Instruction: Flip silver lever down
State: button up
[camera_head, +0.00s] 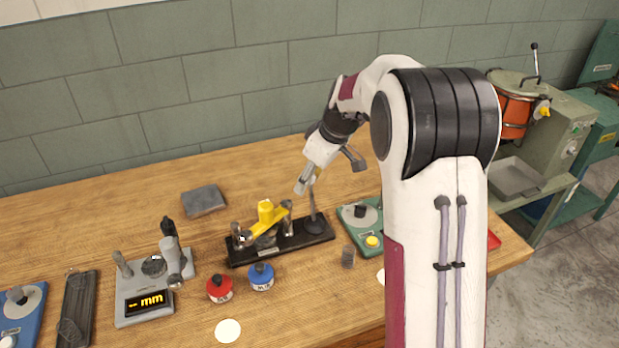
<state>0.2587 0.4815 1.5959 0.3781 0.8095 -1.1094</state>
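The spring coiler stands on a black base plate (240,257) near the middle of the wooden bench, with a yellow part (265,215) on top. A thin silver lever (312,205) stands roughly upright from a round dark foot at the right end of the base. My gripper (301,188) points down at the top of this lever, very close to it. Whether they touch cannot be told. The fingers are small here and partly overlap the lever, so their opening is unclear.
A red bottle (220,289) and a blue bottle (261,276) stand in front of the coiler. A grey gauge with an "mm" display (150,301) is to the left. A green device (355,222) sits close on the right, partly behind my arm. A dark grey block (204,200) lies behind left.

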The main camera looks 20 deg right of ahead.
grip_shut()
jog(key=shift+s, duration=0.15)
jog(key=shift+s+a+r+t, duration=0.1)
jog(key=shift+s+r+t, duration=0.05)
jog(key=shift+s+t, duration=0.65)
jog(key=shift+s+a+r+t, duration=0.1)
jog(key=shift+s+r+t, duration=0.05)
jog(key=shift+s+t, duration=0.6)
jog(key=shift+s, duration=0.1)
grip_release()
jog(key=shift+d, duration=0.1)
